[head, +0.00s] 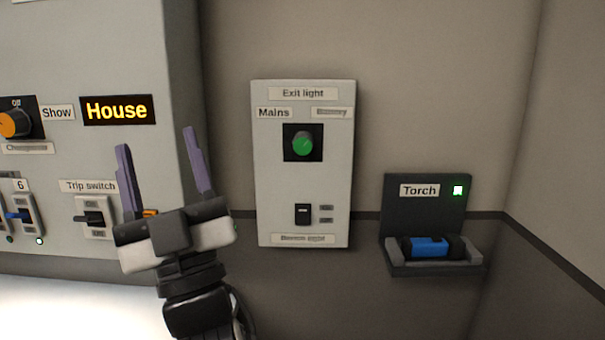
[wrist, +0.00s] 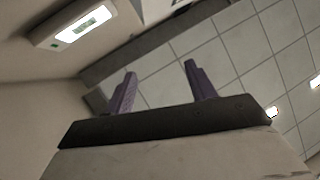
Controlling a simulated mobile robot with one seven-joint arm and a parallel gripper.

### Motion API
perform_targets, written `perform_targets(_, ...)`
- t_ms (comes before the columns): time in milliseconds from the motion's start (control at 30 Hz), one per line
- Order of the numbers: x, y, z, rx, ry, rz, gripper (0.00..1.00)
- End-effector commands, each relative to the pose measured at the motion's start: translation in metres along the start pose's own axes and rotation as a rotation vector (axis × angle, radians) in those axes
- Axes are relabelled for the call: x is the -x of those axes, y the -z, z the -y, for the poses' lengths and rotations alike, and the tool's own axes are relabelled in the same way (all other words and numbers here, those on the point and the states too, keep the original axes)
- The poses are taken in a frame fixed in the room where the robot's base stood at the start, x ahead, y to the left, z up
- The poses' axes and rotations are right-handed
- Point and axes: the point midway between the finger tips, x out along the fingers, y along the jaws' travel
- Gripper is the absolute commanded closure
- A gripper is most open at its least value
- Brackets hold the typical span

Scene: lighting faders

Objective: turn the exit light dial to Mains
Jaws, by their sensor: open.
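The exit light panel (head: 268,175) is a pale upright box on the wall in the middle of the head view. Its green dial (head: 303,144) sits on a black square, below and between the label Mains (head: 273,113) at the upper left and a blurred label (head: 332,112) at the upper right. Which way the dial points is too small to tell for sure. My gripper (head: 158,153) is left of the panel, apart from it, with its two purple fingers spread, pointing up and empty. The fingers (wrist: 158,88) also show in the wrist view against a tiled ceiling; the dial is not in that view.
A black rocker switch (head: 303,214) sits low on the same panel. A torch (head: 430,247) lies in a dark holder to the right. A large grey cabinet (head: 100,40) with the trip switch (head: 94,218) stands at left, behind my gripper. Wall between panel and holder is bare.

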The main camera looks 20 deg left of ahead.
Motion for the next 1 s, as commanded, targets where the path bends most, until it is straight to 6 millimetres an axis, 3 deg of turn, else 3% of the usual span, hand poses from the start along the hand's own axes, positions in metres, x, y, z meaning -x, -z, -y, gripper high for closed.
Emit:
perform_targets(33, 0.012, -0.021, -0.017, 0.035, -0.042, 0.076, 0.44)
perform_targets(200, 0.040, -0.077, -0.084, 0.102, -0.198, 0.371, 0.44)
perform_targets(400, 0.079, -0.112, -0.136, 0.099, -0.334, 0.611, 0.44)
perform_targets(567, 0.091, -0.121, -0.150, 0.087, -0.373, 0.687, 0.44)
perform_targets(1000, 0.075, -0.130, -0.157, 0.085, -0.376, 0.696, 0.44)
